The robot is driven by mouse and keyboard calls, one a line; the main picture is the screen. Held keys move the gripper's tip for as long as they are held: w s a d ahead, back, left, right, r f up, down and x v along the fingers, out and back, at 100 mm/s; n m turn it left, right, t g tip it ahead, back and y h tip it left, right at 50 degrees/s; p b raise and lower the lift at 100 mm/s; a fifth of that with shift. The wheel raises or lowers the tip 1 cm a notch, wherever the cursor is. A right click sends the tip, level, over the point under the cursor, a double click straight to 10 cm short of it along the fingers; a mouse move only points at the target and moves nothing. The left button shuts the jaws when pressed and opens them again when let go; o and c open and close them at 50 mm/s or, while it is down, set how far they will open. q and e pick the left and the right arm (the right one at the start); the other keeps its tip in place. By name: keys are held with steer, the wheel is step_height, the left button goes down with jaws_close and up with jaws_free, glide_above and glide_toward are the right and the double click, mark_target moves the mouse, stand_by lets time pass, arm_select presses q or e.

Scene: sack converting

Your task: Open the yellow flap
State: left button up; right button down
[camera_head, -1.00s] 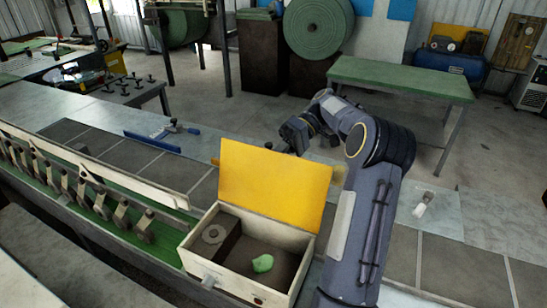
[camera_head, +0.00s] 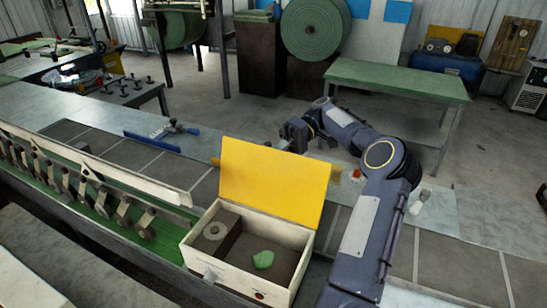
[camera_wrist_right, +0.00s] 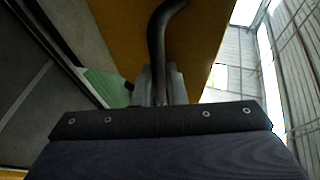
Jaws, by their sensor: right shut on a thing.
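The yellow flap (camera_head: 272,183) stands raised at the back edge of a cream box (camera_head: 222,270), so the box is open on top. In the right wrist view the flap's yellow face (camera_wrist_right: 110,40) fills the upper middle. A dark curved handle (camera_wrist_right: 156,45) runs down along it. My right gripper (camera_wrist_right: 157,88) is shut on the lower end of this handle. In the head view my right arm reaches around the right side of the flap, and the fingertips are hidden behind it. My left gripper is not in view.
A row of metal levers (camera_head: 85,195) stands at left. A small white object (camera_head: 424,196) lies at right.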

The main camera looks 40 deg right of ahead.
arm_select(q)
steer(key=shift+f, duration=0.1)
arm_select(e)
steer(key=shift+d+f+m+t, duration=0.3)
steer(key=shift+d+f, duration=0.15)
steer(key=shift+f, duration=0.2)
steer(key=c, duration=1.8)
jaws_free()
steer(key=shift+c, duration=0.2)
steer(key=o, duration=0.4)
steer(key=shift+w+d+f, duration=0.3)
steer(key=shift+w+d, duration=0.05)
steer(key=shift+d, duration=0.15)
steer(key=shift+c, duration=0.2)
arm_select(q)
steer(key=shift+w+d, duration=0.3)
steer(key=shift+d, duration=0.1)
arm_select(e)
steer(key=shift+s+a+r, duration=0.1)
steer(key=shift+r, duration=0.1)
